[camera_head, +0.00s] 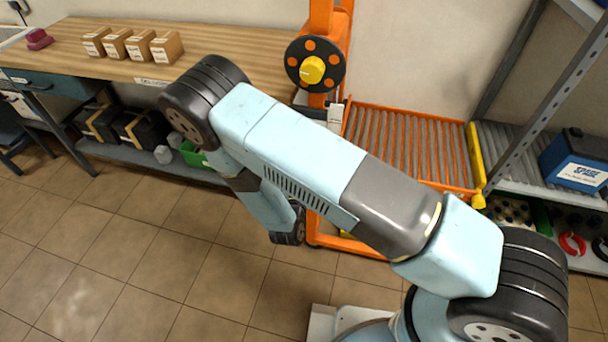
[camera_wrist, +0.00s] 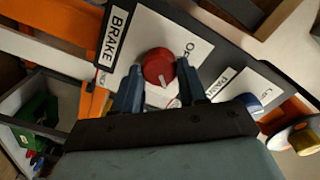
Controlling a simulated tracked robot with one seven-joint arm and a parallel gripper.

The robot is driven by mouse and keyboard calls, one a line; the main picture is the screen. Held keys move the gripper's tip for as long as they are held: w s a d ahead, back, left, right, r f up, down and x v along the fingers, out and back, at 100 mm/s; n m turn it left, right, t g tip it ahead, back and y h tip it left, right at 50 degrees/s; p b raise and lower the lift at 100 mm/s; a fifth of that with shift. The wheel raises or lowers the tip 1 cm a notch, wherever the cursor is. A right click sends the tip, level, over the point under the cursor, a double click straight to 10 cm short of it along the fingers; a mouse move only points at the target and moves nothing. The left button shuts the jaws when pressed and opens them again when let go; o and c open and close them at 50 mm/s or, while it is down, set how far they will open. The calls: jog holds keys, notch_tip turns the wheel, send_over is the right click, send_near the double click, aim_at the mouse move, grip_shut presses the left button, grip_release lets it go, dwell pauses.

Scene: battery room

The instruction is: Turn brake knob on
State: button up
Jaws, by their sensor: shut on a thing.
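The red brake knob (camera_wrist: 158,67) sits on a white plate beside a label reading BRAKE (camera_wrist: 115,36) in the wrist view. A short white mark shows on its lower face. My gripper (camera_wrist: 159,73) has one finger on each side of the knob and is shut on it. In the head view my arm hides the knob and the fingertips.
A blue knob (camera_wrist: 249,101) and a yellow knob (camera_wrist: 304,138) are right of the brake knob. An orange roller frame (camera_head: 395,110) stands behind my arm, with a black handwheel (camera_head: 297,76) on its post. A wooden bench (camera_head: 215,40) is at back left. Tiled floor (camera_head: 130,260) is clear at left.

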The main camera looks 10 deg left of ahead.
jog(key=shift+d+f, duration=0.1)
jog(key=o, duration=1.1)
jog(key=shift+c, duration=0.2)
jog(key=s+a, duration=0.1)
jog(key=s, duration=1.2)
jog(key=shift+s, duration=0.4)
